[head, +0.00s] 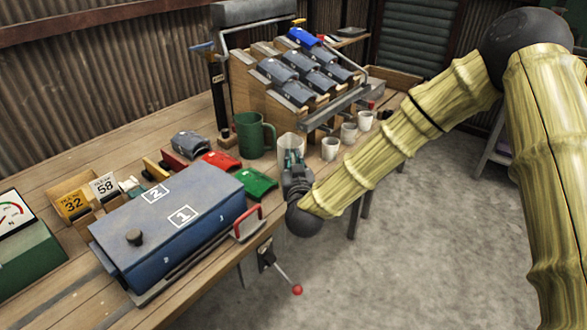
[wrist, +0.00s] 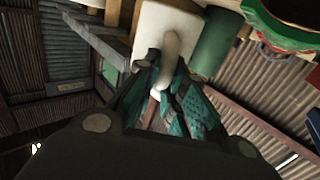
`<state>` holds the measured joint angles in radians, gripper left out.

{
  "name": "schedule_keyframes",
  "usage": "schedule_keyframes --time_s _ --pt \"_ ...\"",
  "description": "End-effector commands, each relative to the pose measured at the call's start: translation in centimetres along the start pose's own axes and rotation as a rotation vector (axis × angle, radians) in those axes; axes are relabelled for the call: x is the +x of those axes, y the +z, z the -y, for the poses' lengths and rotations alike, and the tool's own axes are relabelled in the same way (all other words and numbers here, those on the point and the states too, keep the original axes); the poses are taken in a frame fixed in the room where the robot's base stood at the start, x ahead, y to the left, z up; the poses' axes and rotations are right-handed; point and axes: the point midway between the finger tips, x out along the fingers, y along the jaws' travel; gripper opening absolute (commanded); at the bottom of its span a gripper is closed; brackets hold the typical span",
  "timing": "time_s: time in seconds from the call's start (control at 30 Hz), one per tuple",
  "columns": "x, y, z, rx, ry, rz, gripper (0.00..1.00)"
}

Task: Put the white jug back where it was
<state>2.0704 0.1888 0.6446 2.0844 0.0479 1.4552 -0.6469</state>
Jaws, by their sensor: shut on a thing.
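The white jug (head: 290,145) is upright at the front edge of the bench, right of the green mug (head: 253,136). In the wrist view the jug (wrist: 158,18) is straight ahead, its handle between my teal fingers. My gripper (head: 293,162) is shut on the handle from the front. The fingers also show in the wrist view (wrist: 168,85). My gripper hides the lower part of the jug in the head view, so I cannot tell whether it touches the bench.
Several white cups (head: 348,132) stand in a row right of the jug. A wooden rack (head: 248,88) of grey bins rises behind. A blue box (head: 170,235) with a red handle, a green piece (head: 257,183) and a red piece (head: 222,162) are to the left. Open floor lies in front.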

Motion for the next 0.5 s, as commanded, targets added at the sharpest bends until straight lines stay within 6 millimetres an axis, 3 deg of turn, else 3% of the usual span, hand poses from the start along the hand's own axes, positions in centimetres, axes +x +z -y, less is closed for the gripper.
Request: schedule_keyframes --time_s 0.2,0.5 --pt "1.2 0.1 -0.2 0.001 0.000 0.000 0.00" --pt "1.1 3.4 -0.2 0.000 -0.001 0.001 0.00"
